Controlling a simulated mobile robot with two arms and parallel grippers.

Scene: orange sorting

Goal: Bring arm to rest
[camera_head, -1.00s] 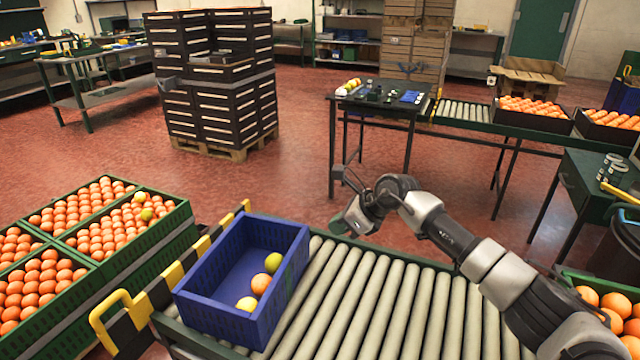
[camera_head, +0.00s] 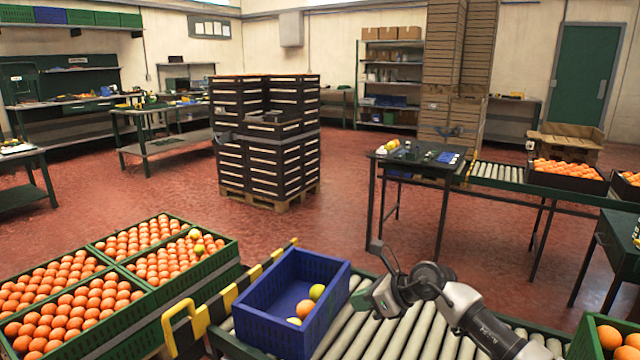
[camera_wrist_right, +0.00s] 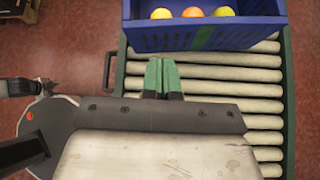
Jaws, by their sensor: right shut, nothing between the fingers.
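My right arm (camera_head: 465,310) reaches in from the lower right in the head view. Its gripper (camera_head: 362,299) is just right of the blue crate, over the roller conveyor. In the right wrist view the two green fingers (camera_wrist_right: 163,76) are together with nothing between them. The blue crate (camera_head: 262,325) sits on the conveyor and holds a few round fruits, yellow and orange, near its right side. The crate also shows at the top of the wrist view (camera_wrist_right: 155,38), a little beyond the fingertips. My left gripper is not in view.
The roller conveyor (camera_head: 405,335) runs to the right below the arm. Green crates (camera_head: 215,262) full of oranges stand at left. Another green crate (camera_head: 588,340) is at lower right. A dark table (camera_head: 425,168) and stacked black crates (camera_head: 265,150) stand farther back on open red floor.

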